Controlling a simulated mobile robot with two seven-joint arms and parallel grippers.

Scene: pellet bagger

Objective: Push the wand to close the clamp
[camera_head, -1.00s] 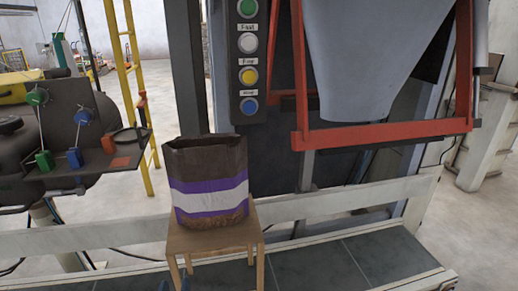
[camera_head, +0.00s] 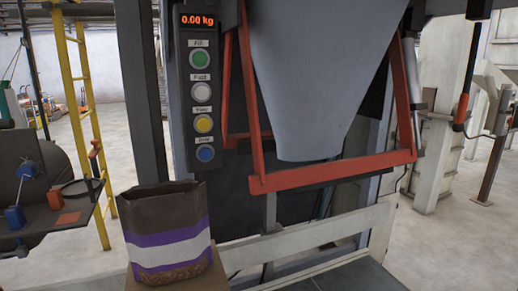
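The clamp appears to be the red frame (camera_head: 330,172) around the lower end of the grey spout (camera_head: 315,90). Its side bars rise on both sides of the spout, and a clear gap shows between the spout and the left bar. A slim hanging rod with an orange-red lower part (camera_head: 463,106) and a black tip is at the upper right, apart from the frame. It looks like the wand, and its upper end is partly cut off by the picture's top. Neither of my grippers shows in the head view.
A brown bag with purple and white bands (camera_head: 170,240) stands open on a wooden stool (camera_head: 210,279) at lower left. A button panel (camera_head: 202,100) reads 0.00 kg. A pale rail (camera_head: 310,235) runs below the frame. A yellow ladder (camera_head: 88,130) stands at left.

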